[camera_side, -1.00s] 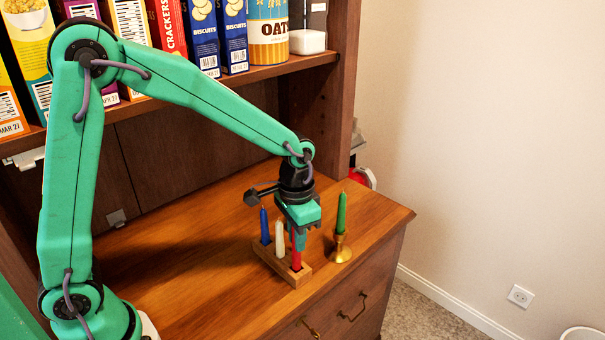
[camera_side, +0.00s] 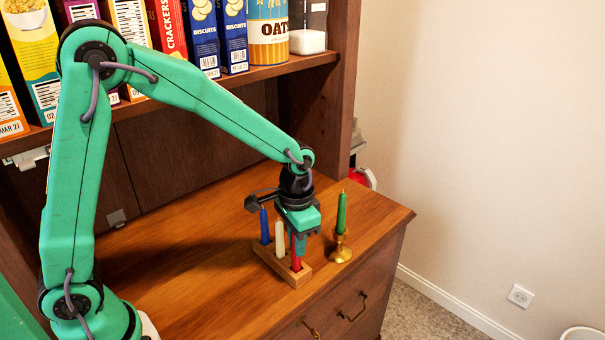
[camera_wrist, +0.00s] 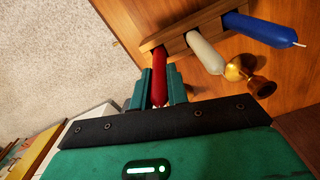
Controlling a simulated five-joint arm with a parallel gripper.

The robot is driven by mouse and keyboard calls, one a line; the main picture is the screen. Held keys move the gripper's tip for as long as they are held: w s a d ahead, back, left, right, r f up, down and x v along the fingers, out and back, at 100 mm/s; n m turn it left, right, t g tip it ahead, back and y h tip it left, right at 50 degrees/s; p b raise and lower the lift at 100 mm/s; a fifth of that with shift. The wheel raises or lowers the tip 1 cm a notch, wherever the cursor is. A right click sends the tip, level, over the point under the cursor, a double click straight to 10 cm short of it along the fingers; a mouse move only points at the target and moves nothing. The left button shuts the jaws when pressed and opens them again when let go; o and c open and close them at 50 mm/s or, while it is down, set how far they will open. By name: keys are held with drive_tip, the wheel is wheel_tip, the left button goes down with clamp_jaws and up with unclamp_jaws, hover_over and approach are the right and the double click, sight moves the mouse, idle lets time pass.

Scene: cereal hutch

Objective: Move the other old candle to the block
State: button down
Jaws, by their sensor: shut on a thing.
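A red candle (camera_side: 296,263) stands at the front end of a wooden block (camera_side: 294,280), its lower end appearing seated there. My gripper (camera_side: 298,243) is shut around its upper part; the wrist view shows the red candle (camera_wrist: 159,68) between my gripper's fingers (camera_wrist: 158,88). The block also holds a white candle (camera_side: 279,238) and a blue candle (camera_side: 264,225). A green candle (camera_side: 341,212) stands upright in a brass holder (camera_side: 340,252) right of the block. The wrist view shows a brass holder (camera_wrist: 262,88) with no visible candle, beside the white and blue candles.
The wooden top (camera_side: 180,265) is clear left of the block. Its front edge, with drawers (camera_side: 335,315) below, is close to the block. A shelf (camera_side: 275,69) with boxes, including a blue biscuits box (camera_side: 235,38), spans above and behind. The cabinet's side post (camera_side: 330,110) stands behind.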

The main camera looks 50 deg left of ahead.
drive_tip(key=shift+f, duration=0.7)
idle(0.3)
drive_tip(key=c, duration=1)
unclamp_jaws()
drive_tip(key=shift+o, duration=0.2)
drive_tip(key=shift+r, duration=0.1)
drive_tip(key=shift+r, duration=2.4)
drive_tip(key=shift+r, duration=0.1)
